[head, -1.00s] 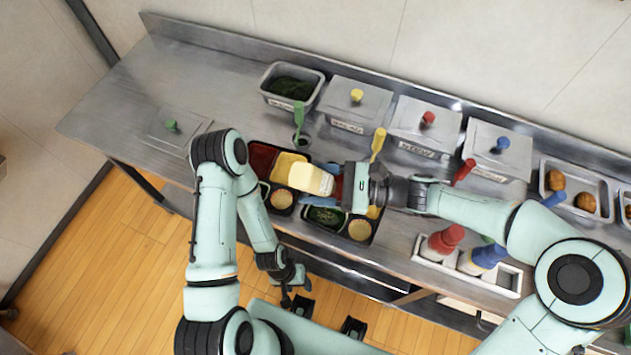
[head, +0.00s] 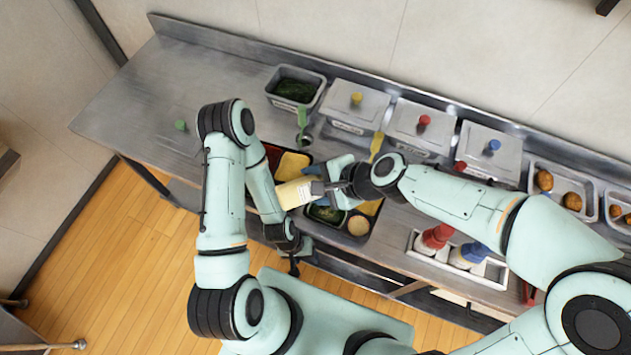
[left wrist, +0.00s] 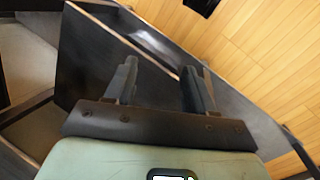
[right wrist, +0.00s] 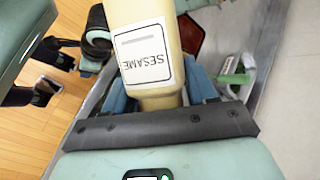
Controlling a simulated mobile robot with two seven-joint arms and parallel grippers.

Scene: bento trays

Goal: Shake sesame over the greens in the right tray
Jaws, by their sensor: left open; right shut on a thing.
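The sesame bottle (head: 294,193), pale yellow with a white label, is held in my right gripper (head: 328,183). It lies tilted on its side above the trays, one end toward the left. Its label reads SESAME in the right wrist view (right wrist: 146,58). My right gripper also shows there, shut on it. The right tray (head: 346,238) is black; its dark greens (head: 326,213) lie just below and right of the bottle, partly covered by bottle and gripper. My left gripper (head: 296,262) is open and empty, low by the counter's front edge; its two fingers stand apart in the left wrist view (left wrist: 158,85).
Another tray with yellow food (head: 292,164) lies left, partly behind my left arm. A tub of greens (head: 296,88) and lidded tubs (head: 355,103) line the back. A caddy (head: 490,272) with red- and blue-topped bottles stands right.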

